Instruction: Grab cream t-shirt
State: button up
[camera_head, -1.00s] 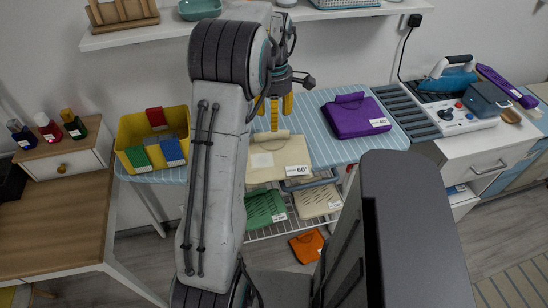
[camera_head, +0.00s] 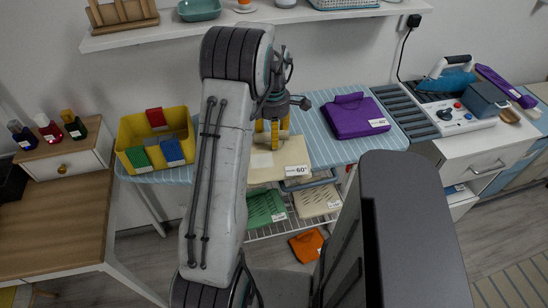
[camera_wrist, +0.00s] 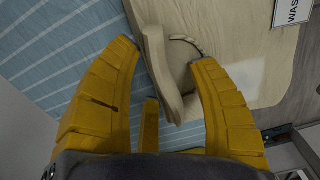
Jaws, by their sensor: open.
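The cream t-shirt (camera_head: 265,171) lies folded on the blue striped ironing surface, with a white "60°" tag (camera_head: 296,171) at its front right corner. In the wrist view the cream cloth (camera_wrist: 234,38) fills the upper right, and a raised rolled cream part (camera_wrist: 160,68) rises from its edge. My gripper (camera_head: 272,143) is over the back of the cream t-shirt. In the wrist view its yellow fingers (camera_wrist: 163,55) are spread on both sides of the raised cream part, which lies between them. The gripper is open. My arm hides the left part of the t-shirt in the head view.
A folded purple garment (camera_head: 350,118) lies to the right. An iron (camera_head: 447,80) stands farther right. Green (camera_head: 262,208) and cream garments (camera_head: 316,201) lie on the rack below.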

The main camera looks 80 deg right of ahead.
jog(key=shift+o, duration=0.3)
grip_shut()
dwell(0.4)
